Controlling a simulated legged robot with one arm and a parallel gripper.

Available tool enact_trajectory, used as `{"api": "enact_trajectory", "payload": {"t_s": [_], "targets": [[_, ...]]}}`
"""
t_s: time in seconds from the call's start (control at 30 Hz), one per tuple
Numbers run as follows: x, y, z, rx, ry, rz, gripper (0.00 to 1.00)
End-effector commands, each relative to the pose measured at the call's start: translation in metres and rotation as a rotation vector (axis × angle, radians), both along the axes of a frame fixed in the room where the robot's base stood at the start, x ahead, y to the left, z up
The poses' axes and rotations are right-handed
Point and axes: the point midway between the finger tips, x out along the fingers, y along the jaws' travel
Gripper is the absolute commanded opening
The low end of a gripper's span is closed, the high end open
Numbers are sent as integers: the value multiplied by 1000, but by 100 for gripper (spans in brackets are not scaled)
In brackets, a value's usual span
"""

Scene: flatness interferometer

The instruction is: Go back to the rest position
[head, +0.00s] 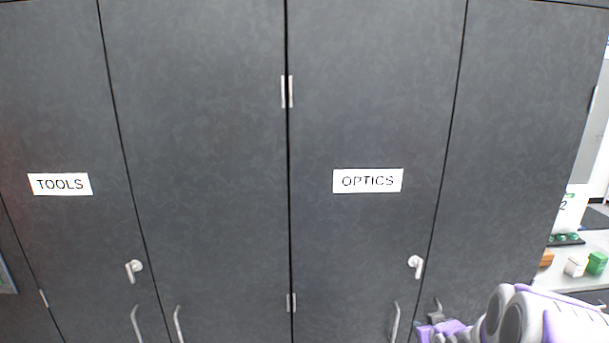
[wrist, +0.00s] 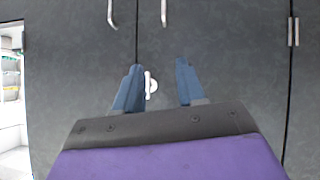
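My gripper (wrist: 158,80) is open in the wrist view, its two blue-grey fingers apart with nothing held between them. A white lever handle (wrist: 150,85) on the dark cabinet door shows between the fingers, nearer the left one. I cannot tell how far the fingers are from the door. In the head view my purple and grey gripper (head: 438,320) is at the lower right, in front of the cabinet's OPTICS side, partly cut off by the bottom edge. The OPTICS lever handle (head: 416,266) is above and left of it.
A tall dark cabinet (head: 210,130) fills most of the head view, its doors closed, with TOOLS (head: 60,184) and OPTICS (head: 367,181) labels. Pull handles (head: 395,322) are low on the doors. At the right, a light bench (head: 585,282) holds small green, white and orange blocks.

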Motion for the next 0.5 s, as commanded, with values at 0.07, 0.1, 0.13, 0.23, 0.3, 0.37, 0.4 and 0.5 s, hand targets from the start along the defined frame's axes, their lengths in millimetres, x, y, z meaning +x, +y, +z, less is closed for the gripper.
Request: {"api": "enact_trajectory", "payload": {"t_s": [0.07, 0.1, 0.13, 0.23, 0.3, 0.37, 0.4, 0.5], "targets": [[-20, 13, 4, -11, 81, -16, 39], [-31, 18, 4, -12, 127, -29, 39], [-41, 23, 5, -15, 163, -36, 39], [-75, 38, 8, -12, 274, -64, 39], [-101, 50, 11, -7, 349, -82, 39], [-125, 60, 13, -1, 413, -95, 39], [-141, 68, 14, 6, 458, -104, 39], [-186, 87, 17, 23, 569, -121, 39]]}}
